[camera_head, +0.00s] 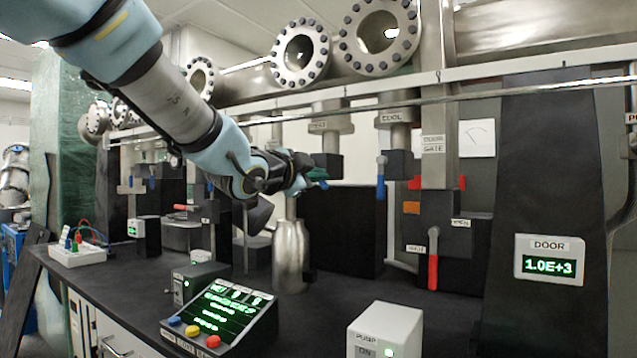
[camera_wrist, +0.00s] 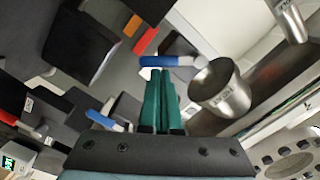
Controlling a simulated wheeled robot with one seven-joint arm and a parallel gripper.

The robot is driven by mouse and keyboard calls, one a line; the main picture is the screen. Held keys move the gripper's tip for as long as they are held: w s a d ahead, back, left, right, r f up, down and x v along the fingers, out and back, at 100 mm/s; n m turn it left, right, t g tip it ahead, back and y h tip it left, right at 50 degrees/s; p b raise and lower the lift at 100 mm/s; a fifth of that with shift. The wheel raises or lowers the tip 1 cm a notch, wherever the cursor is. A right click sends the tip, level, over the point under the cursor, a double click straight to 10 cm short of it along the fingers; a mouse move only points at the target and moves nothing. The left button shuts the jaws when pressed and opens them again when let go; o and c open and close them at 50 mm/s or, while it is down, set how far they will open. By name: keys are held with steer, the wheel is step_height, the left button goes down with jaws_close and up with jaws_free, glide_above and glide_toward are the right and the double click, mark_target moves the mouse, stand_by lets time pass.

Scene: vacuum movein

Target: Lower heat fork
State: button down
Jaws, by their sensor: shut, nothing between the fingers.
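My gripper (camera_head: 318,180) is in the middle of the head view, with its two green fingers closed together and empty. In the wrist view the fingertips (camera_wrist: 160,72) end just below a blue lever handle (camera_wrist: 173,61); I cannot tell whether they touch it.
A metal flask (camera_head: 291,258) stands on the dark bench below my gripper. A control box (camera_head: 220,315) with coloured buttons and a white pump box (camera_head: 385,332) are at the front. A red-handled lever (camera_head: 433,270) hangs at the right. A second blue handle (camera_wrist: 103,120) lies left of my fingers.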

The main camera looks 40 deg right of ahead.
steer(key=w+f+m+b, duration=0.1)
steer(key=m+b, duration=0.2)
steer(key=w+m+b, duration=0.1)
steer(key=m+b, duration=0.2)
steer(key=b, duration=0.1)
steer(key=w+a+f+m+b, duration=0.1)
steer(key=m+b, duration=0.2)
steer(key=shift+w+f+h+b, duration=0.2)
steer(key=shift+f+h+b, duration=0.1)
steer(key=shift+b, duration=0.05)
